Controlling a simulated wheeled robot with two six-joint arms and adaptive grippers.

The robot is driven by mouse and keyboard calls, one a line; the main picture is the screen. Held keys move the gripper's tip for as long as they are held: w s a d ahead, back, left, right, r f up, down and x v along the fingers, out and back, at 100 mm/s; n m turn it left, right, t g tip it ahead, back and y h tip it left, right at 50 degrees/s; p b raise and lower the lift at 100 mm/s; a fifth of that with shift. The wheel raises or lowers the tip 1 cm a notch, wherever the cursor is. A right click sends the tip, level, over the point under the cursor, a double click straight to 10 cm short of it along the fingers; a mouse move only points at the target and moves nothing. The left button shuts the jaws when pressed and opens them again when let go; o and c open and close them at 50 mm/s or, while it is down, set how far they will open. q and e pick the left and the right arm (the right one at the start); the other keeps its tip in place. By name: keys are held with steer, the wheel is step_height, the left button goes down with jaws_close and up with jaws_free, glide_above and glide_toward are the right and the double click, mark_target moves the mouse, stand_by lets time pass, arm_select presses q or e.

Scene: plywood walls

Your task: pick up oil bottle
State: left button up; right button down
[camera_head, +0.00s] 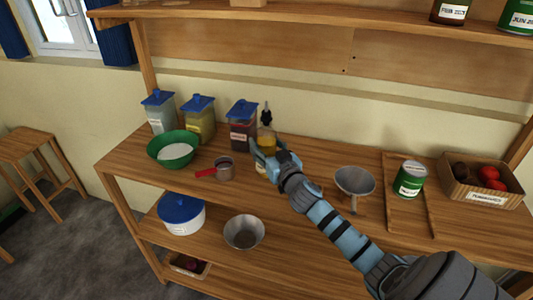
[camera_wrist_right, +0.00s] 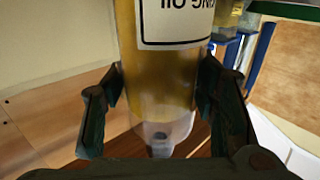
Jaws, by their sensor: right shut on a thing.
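The oil bottle (camera_head: 266,141) has a dark pourer top and golden oil inside, and it stands upright on the wooden counter. My right gripper (camera_head: 264,152) is shut around its body, and my gripper and wrist hide much of its lower part. In the right wrist view the bottle (camera_wrist_right: 165,75) appears upside down, with part of an oil label, between the two fingers of the right gripper (camera_wrist_right: 165,110). I cannot tell whether its base touches the counter. My left gripper is not in view.
Blue-lidded containers (camera_head: 242,125) stand just left of the bottle. A green bowl (camera_head: 173,149), a red-handled measuring cup (camera_head: 224,168), a funnel (camera_head: 354,182), a green can (camera_head: 409,178) and a tomato crate (camera_head: 482,193) share the counter. A shelf (camera_head: 300,22) runs above.

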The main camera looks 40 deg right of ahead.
steer(key=shift+r, duration=0.15)
steer(key=shift+w+r, duration=0.1)
steer(key=shift+r, duration=0.2)
step_height(320, 180, up, 18)
steer(key=p, duration=0.4)
steer(key=shift+p, duration=0.35)
steer(key=shift+r+b, duration=0.15)
steer(key=shift+b, duration=0.2)
step_height(320, 180, down, 18)
steer(key=w+a+m+g+h+b, duration=0.1)
steer(key=w+a+m+h+b, duration=0.1)
steer(key=b, duration=1.4)
steer(key=shift+w+r+m+g+h, duration=0.25)
steer(key=shift+w+m+h, duration=0.25)
steer(key=shift+h, duration=0.7)
steer(key=shift+n, duration=0.3)
